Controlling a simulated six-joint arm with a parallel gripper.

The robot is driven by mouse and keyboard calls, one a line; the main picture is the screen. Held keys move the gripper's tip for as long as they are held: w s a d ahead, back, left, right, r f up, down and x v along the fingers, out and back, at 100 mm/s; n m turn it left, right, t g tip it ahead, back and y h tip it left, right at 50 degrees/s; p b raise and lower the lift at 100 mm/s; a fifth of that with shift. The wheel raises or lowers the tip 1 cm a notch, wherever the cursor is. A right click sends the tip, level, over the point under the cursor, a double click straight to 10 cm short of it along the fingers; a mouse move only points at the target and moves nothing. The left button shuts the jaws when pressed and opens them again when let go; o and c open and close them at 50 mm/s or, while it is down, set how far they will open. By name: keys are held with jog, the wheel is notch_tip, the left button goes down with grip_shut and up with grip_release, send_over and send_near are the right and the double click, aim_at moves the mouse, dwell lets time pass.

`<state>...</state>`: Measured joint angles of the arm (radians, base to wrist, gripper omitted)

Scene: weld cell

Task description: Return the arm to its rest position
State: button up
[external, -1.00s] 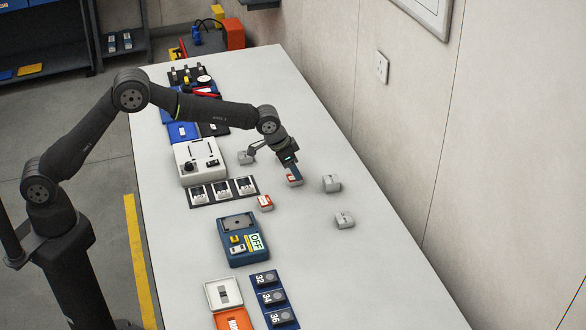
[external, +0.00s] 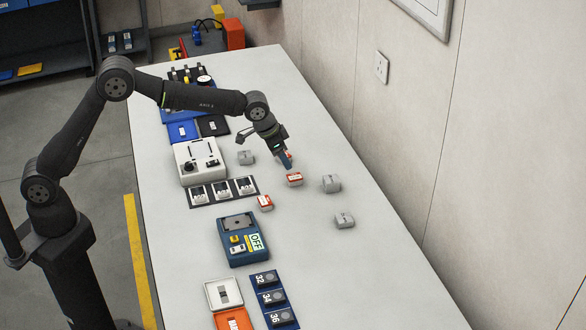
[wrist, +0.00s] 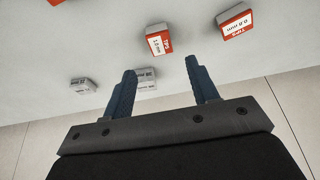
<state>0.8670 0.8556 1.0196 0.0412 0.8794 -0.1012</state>
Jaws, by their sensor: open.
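My arm (external: 200,97) reaches over the white table from the left. My gripper (external: 284,162) is above the table, tilted downward, just above and behind a red-and-white block (external: 294,179). In the wrist view my gripper (wrist: 163,75) shows two blue fingers spread apart with nothing between them. The red-and-white block with a label (wrist: 159,40) lies beyond the fingertips, apart from them.
A white device (external: 201,160), a dark strip with holders (external: 222,192) and a blue box marked OFF (external: 242,240) stand to the left and front. A wall (external: 470,140) runs along the right.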

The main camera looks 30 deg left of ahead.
aim_at(296, 176)
jog(key=x, duration=0.8)
jog(key=shift+w+d+r, duration=0.1)
notch_tip(296, 176, up, 3)
jog(key=shift+r, duration=0.25)
jog(key=s+d+r, duration=0.2)
jog(key=s+r, duration=0.5)
jog(key=s, duration=0.4)
jog(key=s+d+m+g, duration=0.2)
jog(key=s+m+g, duration=0.1)
jog(key=s+m, duration=0.5)
jog(key=s+d+m+g, duration=0.3)
jog(key=s+m, duration=0.6)
jog(key=s, duration=0.5)
jog(key=shift+s+f, duration=0.15)
jog(key=shift+s, duration=0.1)
jog(key=shift+o, duration=0.3)
